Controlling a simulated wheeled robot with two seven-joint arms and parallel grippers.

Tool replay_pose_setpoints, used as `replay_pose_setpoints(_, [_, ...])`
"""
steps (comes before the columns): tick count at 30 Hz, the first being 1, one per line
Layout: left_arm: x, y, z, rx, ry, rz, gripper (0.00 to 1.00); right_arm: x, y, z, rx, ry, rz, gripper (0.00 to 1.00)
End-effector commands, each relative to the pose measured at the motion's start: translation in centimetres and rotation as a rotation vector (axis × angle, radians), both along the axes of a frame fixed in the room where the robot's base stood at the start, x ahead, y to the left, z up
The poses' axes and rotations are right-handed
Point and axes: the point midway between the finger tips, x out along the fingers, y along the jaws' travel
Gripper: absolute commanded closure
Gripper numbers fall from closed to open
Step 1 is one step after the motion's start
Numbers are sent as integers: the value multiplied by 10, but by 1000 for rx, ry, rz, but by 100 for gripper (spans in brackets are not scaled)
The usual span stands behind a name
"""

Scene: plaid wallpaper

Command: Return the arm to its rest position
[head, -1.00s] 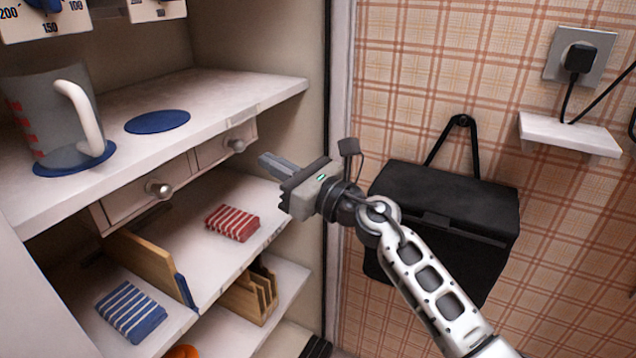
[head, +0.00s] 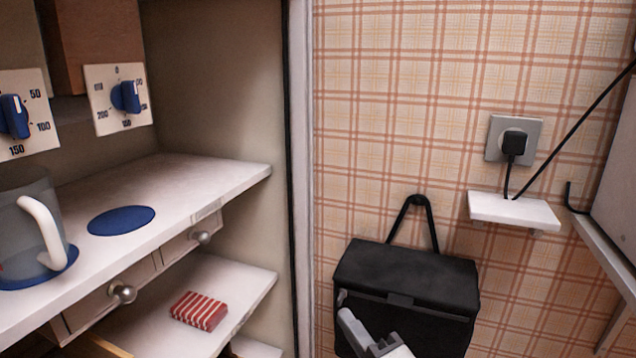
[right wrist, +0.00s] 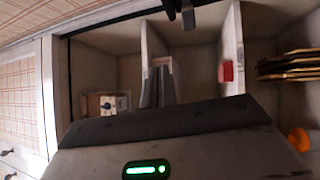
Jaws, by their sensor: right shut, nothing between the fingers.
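My right gripper (head: 348,322) shows at the bottom edge of the head view, in front of the black bag on the wall. Its fingers are shut with nothing between them. Most of the right arm is below the picture. In the right wrist view the gripper's grey fingers (right wrist: 160,84) stick up beyond the dark gripper body with its green light (right wrist: 146,169). They point toward the shelf compartments. My left gripper is not in view.
A cupboard shelf (head: 190,180) at left holds a mug (head: 28,225) on a blue disc. A red striped cloth (head: 198,310) lies lower down.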

Motion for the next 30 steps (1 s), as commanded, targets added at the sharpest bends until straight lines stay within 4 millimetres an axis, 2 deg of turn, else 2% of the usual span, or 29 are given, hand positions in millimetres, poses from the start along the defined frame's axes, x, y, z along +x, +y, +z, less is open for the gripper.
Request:
replay_pose_setpoints(1, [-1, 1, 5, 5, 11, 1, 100, -14, -16, -14, 155, 165, -37, 100])
replay_pose_setpoints(3, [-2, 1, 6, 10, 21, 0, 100, -33, -38, -39, 372, 380, -96, 100])
replay_pose_setpoints(7, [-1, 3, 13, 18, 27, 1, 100, -81, -69, -85, 757, 750, -222, 100])
replay_pose_setpoints(9, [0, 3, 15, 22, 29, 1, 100, -109, -79, -105, 936, 914, -293, 100])
replay_pose_setpoints(12, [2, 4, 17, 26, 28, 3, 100, -144, -87, -124, 1137, 1089, -378, 100])
replay_pose_setpoints(15, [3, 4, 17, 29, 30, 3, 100, -167, -91, -134, 1263, 1195, -436, 100])
replay_pose_setpoints(18, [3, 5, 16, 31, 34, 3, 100, -178, -92, -139, 1322, 1245, -464, 100])
replay_pose_setpoints(30, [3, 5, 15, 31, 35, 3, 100, -179, -92, -140, 1325, 1246, -465, 100])
